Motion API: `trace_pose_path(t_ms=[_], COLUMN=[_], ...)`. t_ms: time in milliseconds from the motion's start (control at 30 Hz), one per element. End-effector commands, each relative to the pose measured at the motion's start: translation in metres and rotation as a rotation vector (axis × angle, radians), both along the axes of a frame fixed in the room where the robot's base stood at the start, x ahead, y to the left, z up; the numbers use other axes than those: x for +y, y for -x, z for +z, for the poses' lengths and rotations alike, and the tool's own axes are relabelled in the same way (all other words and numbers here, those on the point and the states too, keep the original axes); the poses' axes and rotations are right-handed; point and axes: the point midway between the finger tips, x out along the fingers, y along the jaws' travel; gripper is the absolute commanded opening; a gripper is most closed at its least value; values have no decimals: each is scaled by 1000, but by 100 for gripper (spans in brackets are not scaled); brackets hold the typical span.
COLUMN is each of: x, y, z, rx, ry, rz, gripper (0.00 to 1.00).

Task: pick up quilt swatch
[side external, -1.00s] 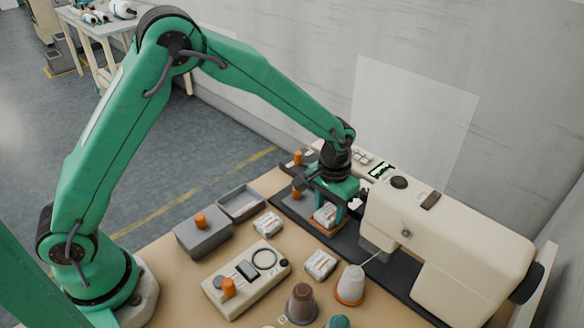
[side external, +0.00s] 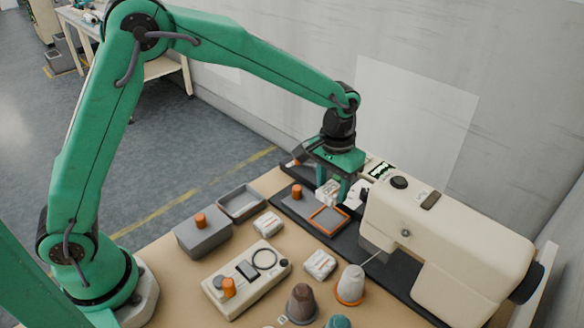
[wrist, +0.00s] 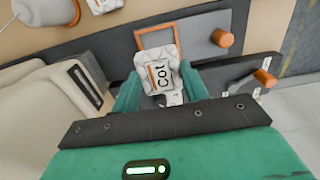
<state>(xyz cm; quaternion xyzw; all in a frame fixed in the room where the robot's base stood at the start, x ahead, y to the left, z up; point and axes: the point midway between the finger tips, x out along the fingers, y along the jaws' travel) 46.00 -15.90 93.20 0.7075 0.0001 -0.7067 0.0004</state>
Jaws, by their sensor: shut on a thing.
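A white, puffy quilt swatch (side external: 327,191) with a label is held between the green fingers of my gripper (side external: 337,190), above the dark bed of the sewing machine. In the wrist view the swatch (wrist: 158,74) shows an orange stripe and the letters "Cot", and my gripper (wrist: 160,92) is shut on it. Below it, an orange square frame (side external: 328,219) lies empty on the dark bed; it also shows in the wrist view (wrist: 140,41). Two similar white swatches lie on the table, one by the grey tray (side external: 268,223) and one nearer the machine (side external: 320,264).
The cream sewing machine (side external: 450,230) stands close on the right. A grey tray (side external: 241,203), a grey box with an orange knob (side external: 203,238) and a cream control box (side external: 245,282) are at the left. Thread cones (side external: 350,285) stand at the front.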

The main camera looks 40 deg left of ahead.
Motion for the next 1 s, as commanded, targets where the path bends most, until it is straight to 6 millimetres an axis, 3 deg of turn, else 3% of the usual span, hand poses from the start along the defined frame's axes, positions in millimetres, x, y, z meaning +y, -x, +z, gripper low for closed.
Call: trace_pose_path(t_ms=[100,300,1000], x=[0,0,1], y=[0,0,2], z=[15,27,28], rx=[-2,0,1], ry=[1,0,0], rz=[0,0,17], gripper=[19,19,19])
